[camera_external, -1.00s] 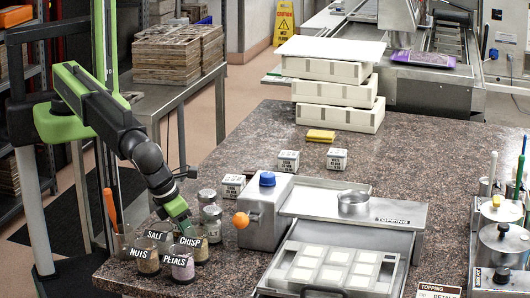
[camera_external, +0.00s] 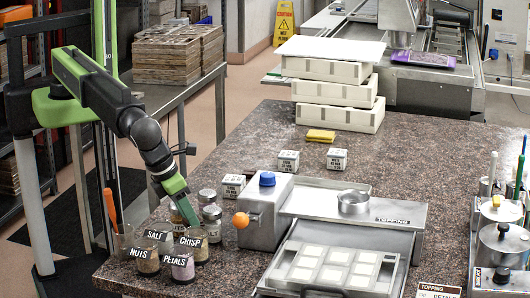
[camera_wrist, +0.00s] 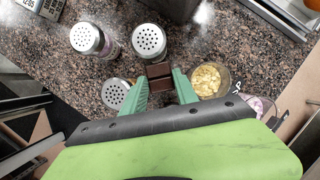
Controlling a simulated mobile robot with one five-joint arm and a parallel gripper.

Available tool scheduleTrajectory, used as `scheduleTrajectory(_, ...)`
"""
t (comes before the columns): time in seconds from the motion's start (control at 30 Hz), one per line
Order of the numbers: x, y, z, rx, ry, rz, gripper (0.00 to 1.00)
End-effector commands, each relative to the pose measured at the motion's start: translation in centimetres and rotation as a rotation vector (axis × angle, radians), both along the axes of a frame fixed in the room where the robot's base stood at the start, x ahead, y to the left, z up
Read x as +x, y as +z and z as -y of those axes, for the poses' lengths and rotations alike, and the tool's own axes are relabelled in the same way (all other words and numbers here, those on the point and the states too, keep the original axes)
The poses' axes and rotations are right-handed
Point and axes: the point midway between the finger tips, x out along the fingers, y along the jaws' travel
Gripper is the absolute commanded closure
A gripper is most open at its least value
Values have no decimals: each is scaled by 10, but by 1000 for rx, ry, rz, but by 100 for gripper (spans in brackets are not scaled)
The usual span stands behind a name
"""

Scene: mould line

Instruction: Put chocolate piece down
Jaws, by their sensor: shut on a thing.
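My gripper (camera_external: 190,218) is shut on a small dark brown chocolate piece (camera_wrist: 159,76), held between the green fingertips in the wrist view. In the external view the piece is too small or hidden to make out. The gripper hangs above the front left of the counter, over the topping cups and beside the metal shakers. In the wrist view, a cup of yellowish bits (camera_wrist: 208,80) lies just right of the fingers and a shaker top (camera_wrist: 116,93) just left.
Cups labelled NUTS (camera_external: 146,264), PETALS (camera_external: 182,271), SALT and CRISP crowd below my gripper. Shakers (camera_external: 208,198) stand close to its right. The steel topping station (camera_external: 262,232) with a tray of pale squares (camera_external: 331,266) stands right of them. The middle of the counter (camera_external: 400,165) is clear.

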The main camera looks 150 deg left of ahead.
Motion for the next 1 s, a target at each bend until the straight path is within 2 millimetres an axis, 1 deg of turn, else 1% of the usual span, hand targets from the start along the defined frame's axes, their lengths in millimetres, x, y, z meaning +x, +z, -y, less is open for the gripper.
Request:
scheduleTrajectory(0.03,0,22,0,0,0,0,100)
scheduleTrajectory(0.17,0,49,0,0,0,-1,100)
scheduleTrajectory(0.4,0,104,0,0,0,-1,100)
scheduleTrajectory(0.5,0,118,0,0,1,-2,100)
scheduleTrajectory(0.63,0,124,0,0,1,-2,100)
scheduleTrajectory(0.9,0,122,0,0,1,-2,100)
scheduleTrajectory(0.97,0,122,-3,0,0,-2,100)
scheduleTrajectory(1.0,-1,121,-9,0,-2,-2,100)
